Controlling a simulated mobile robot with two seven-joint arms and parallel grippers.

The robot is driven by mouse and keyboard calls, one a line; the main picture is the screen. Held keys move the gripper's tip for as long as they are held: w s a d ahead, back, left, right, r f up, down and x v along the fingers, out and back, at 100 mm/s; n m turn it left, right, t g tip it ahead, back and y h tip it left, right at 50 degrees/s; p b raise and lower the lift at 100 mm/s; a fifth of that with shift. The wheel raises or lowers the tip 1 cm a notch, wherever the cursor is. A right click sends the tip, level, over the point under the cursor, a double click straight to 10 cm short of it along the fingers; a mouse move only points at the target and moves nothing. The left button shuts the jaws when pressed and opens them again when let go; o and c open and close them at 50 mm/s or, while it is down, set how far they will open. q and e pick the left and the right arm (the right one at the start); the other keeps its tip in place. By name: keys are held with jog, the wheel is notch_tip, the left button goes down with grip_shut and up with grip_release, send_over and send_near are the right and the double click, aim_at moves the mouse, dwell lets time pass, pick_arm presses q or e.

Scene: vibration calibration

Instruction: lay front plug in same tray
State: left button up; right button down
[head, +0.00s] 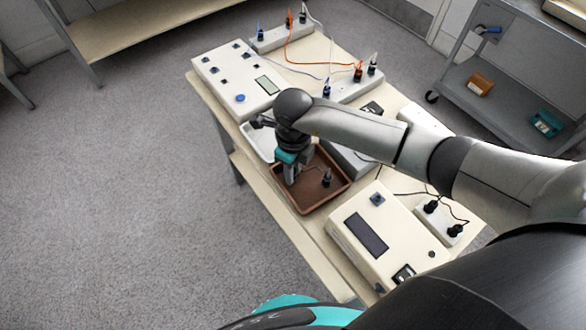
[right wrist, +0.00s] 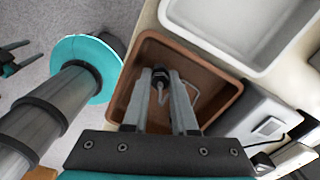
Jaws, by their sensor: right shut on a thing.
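The brown tray (head: 307,209) lies on the table at the middle of the head view; it also shows in the right wrist view (right wrist: 221,84). My right gripper (head: 290,182) points down into the tray area, near its left side. In the right wrist view its fingers (right wrist: 161,80) are shut on a dark plug (right wrist: 160,73); a thin grey cord curves beside it. Whether this plug touches the tray floor is unclear. Another dark plug (head: 327,177) stands in the tray, right of my gripper.
A white tray (right wrist: 239,55) adjoins the brown tray. A white panel with a row of black parts (head: 235,75) stands behind, and a white box with a dark screen (head: 380,239) stands in front. Power strips with plugs (head: 282,35) are at the back. My right arm covers part of the table.

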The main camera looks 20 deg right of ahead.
jog(key=shift+f, duration=0.1)
jog(key=c, duration=0.6)
grip_release()
jog(key=shift+r+p, duration=2.2)
jog(key=shift+r, duration=0.35)
notch_tip(320, 180, up, 15)
jog(key=shift+r+p, duration=0.1)
jog(key=shift+p, duration=0.9)
jog(key=shift+s, duration=0.1)
